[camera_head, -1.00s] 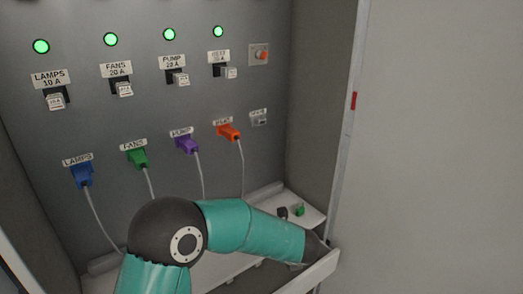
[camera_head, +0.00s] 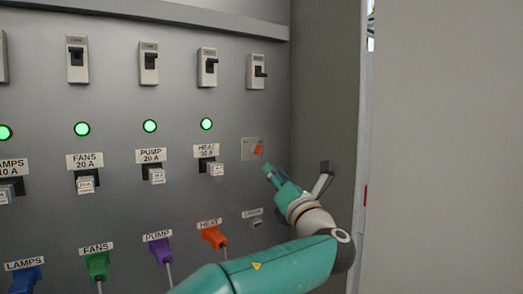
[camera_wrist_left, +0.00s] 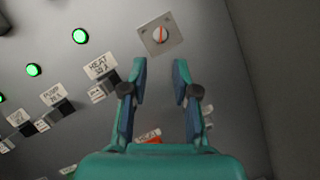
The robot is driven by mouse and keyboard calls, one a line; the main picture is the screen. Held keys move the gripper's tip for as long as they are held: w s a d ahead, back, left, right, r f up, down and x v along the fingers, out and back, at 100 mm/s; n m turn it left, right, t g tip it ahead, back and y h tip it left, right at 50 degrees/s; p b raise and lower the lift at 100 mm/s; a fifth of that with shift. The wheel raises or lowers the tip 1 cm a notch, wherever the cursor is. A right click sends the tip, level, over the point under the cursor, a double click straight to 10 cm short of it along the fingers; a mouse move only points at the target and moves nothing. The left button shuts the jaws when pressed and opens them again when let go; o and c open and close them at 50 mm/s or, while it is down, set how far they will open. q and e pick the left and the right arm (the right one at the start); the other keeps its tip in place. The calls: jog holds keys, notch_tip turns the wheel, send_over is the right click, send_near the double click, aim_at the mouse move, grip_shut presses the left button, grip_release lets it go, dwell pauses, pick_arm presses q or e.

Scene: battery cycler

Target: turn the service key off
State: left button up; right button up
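The service key (camera_head: 258,149) is an orange-red knob on a small square plate at the right of the panel, beside the HEAT fuse. My right gripper is not in view.
Labelled fuses such as HEAT (camera_head: 215,168), lit green lamps (camera_head: 206,124) and breaker switches (camera_head: 207,67) fill the panel to the left and above. Coloured plugs (camera_head: 214,237) with cables sit below. The cabinet's right side wall (camera_head: 325,90) stands close beside my left wrist.

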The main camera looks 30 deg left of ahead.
aim_at(259, 152)
pick_arm(q)
jog(key=p+x, duration=0.3)
jog(key=x, duration=0.6)
jog(key=shift+w+a+r+p, duration=0.2)
jog(key=shift+a+r+p, duration=0.05)
jog(key=shift+p, duration=0.05)
jog(key=shift+w+a, duration=0.3)
jog(key=shift+a, duration=0.1)
